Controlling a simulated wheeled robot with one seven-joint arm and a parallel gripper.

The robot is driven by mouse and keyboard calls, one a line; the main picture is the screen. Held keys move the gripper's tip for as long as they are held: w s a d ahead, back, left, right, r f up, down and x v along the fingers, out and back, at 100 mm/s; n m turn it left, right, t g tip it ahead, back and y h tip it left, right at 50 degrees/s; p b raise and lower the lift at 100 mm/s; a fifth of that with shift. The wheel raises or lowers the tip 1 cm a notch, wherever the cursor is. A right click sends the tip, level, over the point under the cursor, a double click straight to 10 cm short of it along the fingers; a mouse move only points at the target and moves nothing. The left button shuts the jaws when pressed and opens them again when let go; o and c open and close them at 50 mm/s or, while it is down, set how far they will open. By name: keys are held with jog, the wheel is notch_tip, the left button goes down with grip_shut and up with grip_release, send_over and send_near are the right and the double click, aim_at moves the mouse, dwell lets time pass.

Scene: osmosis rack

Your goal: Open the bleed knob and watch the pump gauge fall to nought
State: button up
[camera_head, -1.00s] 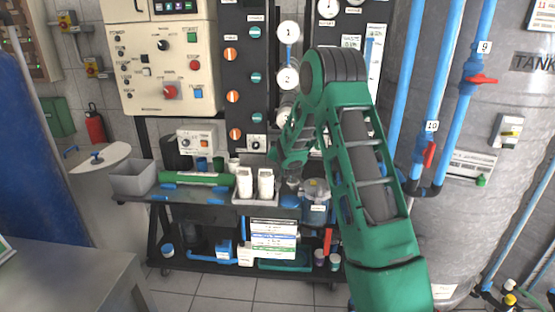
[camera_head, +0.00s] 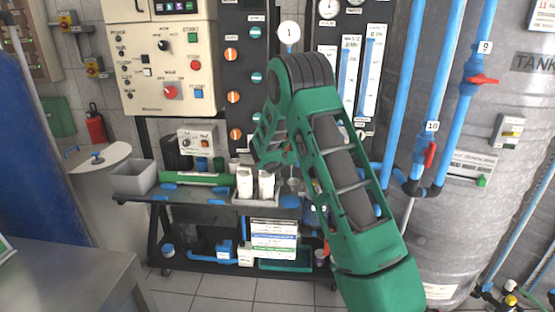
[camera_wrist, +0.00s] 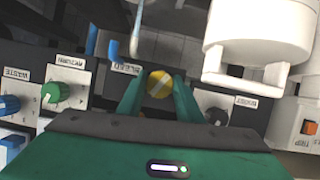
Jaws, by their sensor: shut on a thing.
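In the wrist view a round yellow knob (camera_wrist: 159,84) with a pale bar across its face sits between the fingertips of my gripper (camera_wrist: 158,96). My green fingers are shut on it from both sides. A label reading BLEED (camera_wrist: 125,68) is beside it, seen upside down. In the head view my arm hides the knob and the fingertips. A round dial gauge (camera_head: 327,9) is at the top of the dark panel. I cannot tell if it is the pump gauge, and its needle is too small to read.
A green knob (camera_wrist: 53,92), a blue knob (camera_wrist: 9,105) and a black knob (camera_wrist: 216,116) flank the yellow one. A white housing (camera_wrist: 262,40) hangs close on the right. White bottles (camera_head: 245,182) and a grey bin (camera_head: 134,178) stand on the bench.

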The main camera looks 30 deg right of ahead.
jog(key=shift+w+a+r, duration=0.2)
jog(key=shift+a, duration=0.05)
jog(key=o, duration=1)
jog(key=shift+o, duration=0.2)
jog(key=shift+d+f, duration=0.1)
jog(key=shift+s, duration=0.1)
jog(key=v, duration=1)
jog(key=shift+s+a, duration=0.25)
jog(key=s+d+r, duration=0.2)
jog(key=d+r, duration=0.1)
jog(key=r, duration=0.4)
jog(key=shift+d, duration=0.2)
